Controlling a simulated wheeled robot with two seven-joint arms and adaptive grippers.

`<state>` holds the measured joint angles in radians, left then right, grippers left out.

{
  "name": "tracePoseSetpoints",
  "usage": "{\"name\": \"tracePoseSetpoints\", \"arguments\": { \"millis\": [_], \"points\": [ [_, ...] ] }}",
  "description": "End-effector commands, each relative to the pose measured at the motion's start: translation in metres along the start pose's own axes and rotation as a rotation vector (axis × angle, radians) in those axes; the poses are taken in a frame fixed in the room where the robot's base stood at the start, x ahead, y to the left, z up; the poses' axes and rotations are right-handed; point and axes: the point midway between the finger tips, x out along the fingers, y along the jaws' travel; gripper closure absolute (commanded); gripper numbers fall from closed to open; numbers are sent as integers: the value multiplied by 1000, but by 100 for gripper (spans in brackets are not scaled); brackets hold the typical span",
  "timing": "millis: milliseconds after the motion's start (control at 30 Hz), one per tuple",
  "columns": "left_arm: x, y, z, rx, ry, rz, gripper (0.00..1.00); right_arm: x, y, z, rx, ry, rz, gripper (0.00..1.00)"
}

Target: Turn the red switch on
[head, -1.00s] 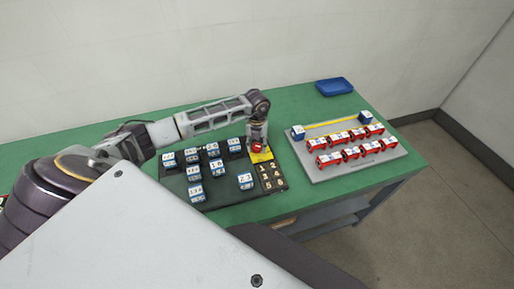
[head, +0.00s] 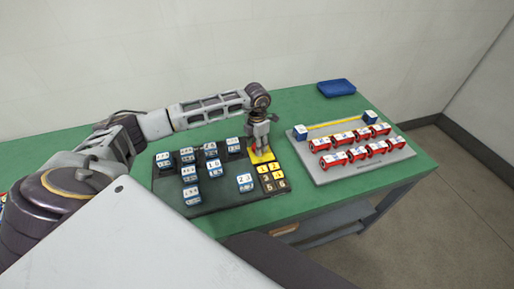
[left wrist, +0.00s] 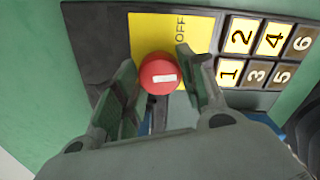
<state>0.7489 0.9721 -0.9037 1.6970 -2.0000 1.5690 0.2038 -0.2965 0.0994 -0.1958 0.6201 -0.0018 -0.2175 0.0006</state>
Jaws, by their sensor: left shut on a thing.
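The red switch (left wrist: 158,73) is a round red knob with a small white mark, on a yellow plate (left wrist: 150,28) lettered OFF. In the left wrist view it lies between the fingers of my left gripper (left wrist: 160,74), which is shut on it. In the head view my left gripper (head: 260,142) points down over the yellow plate (head: 259,156) and hides the knob. My right gripper is not in view.
Number tiles 1, 2 and 4 (left wrist: 270,38) look lit yellow; 3, 5 and 6 look dark. Several blue-white blocks stand on the dark panel (head: 215,194). A grey board (head: 325,178) with red cylinders and a blue tray (head: 336,88) are to the right.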

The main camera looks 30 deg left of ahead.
Motion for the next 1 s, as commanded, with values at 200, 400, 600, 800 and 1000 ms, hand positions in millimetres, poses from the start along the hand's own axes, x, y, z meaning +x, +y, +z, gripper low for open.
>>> {"name": "tracePoseSetpoints", "arguments": {
  "millis": [200,400,600,800,1000],
  "points": [
    [0,1,1,103,-2,1,83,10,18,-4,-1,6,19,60],
    [0,1,0,147,-1,2,83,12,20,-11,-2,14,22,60],
    [-1,1,0,157,-1,2,83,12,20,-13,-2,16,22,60],
    [-1,1,0,157,-1,2,83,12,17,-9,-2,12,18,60],
    [-1,1,0,156,-1,1,38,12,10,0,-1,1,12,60]
  ]
}}
